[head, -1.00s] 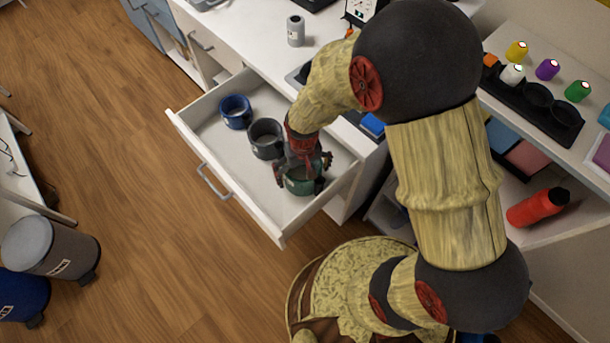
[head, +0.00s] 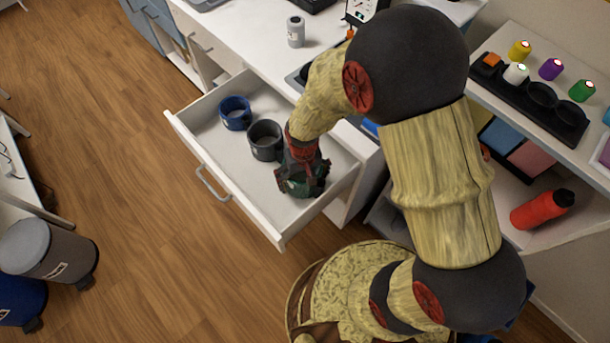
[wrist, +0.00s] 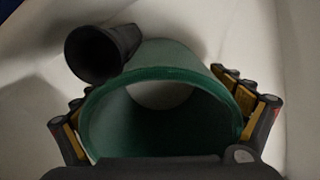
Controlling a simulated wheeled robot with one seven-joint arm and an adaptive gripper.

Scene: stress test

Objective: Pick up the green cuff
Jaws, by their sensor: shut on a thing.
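The green cuff (wrist: 150,78) is a hollow cylinder in the open white drawer. My gripper (wrist: 165,115) is shut on it, with one finger on each side of its outer wall in the wrist view. In the head view my gripper (head: 303,180) is over the drawer's right part and hides most of the green cuff (head: 297,188). I cannot tell whether the cuff still touches the drawer floor.
A dark grey cuff (head: 265,140) stands close beside the green one, and a blue cuff (head: 235,112) is farther left in the drawer (head: 212,142). A grey can (head: 296,31) stands on the counter above. Shelves with a red bottle (head: 542,209) are at right.

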